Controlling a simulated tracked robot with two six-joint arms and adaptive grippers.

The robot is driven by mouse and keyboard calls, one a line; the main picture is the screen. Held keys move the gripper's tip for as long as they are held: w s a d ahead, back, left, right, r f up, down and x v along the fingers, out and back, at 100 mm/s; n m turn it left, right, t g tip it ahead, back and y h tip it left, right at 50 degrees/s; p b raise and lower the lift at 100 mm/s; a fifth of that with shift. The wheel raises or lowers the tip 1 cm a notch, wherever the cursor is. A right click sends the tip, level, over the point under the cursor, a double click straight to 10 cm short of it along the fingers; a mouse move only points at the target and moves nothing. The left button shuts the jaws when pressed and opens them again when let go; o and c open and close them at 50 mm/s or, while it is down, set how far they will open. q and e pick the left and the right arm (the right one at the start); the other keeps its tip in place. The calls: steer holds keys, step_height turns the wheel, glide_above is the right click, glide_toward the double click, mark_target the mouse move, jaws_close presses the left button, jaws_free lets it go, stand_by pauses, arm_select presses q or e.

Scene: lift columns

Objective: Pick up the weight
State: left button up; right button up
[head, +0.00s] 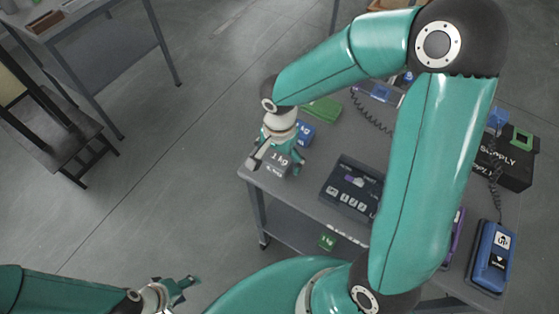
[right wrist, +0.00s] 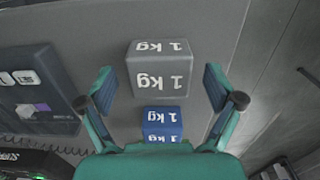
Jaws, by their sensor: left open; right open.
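A grey cube marked 1 kg (head: 274,164) stands near the left corner of the grey table (head: 315,196). In the right wrist view the grey weight (right wrist: 160,72) lies ahead of and between the spread fingers, with room on both sides. My right gripper (head: 276,156) is open and empty at this weight and partly hides it in the head view. A blue 1 kg weight (head: 306,131) stands just behind it; it also shows in the right wrist view (right wrist: 161,124), closer to the palm. My left gripper (head: 184,291) is open and empty over the floor at the lower left.
A dark scale-like device (head: 350,186) lies to the right of the weights. A green block (head: 322,109) lies behind them. A blue device (head: 493,256) and a black supply box (head: 504,164) stand at right. A green weight (head: 327,241) is below the tabletop.

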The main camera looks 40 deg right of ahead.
steer(key=shift+f, duration=0.7)
steer(key=shift+w+r, duration=0.1)
jaws_close()
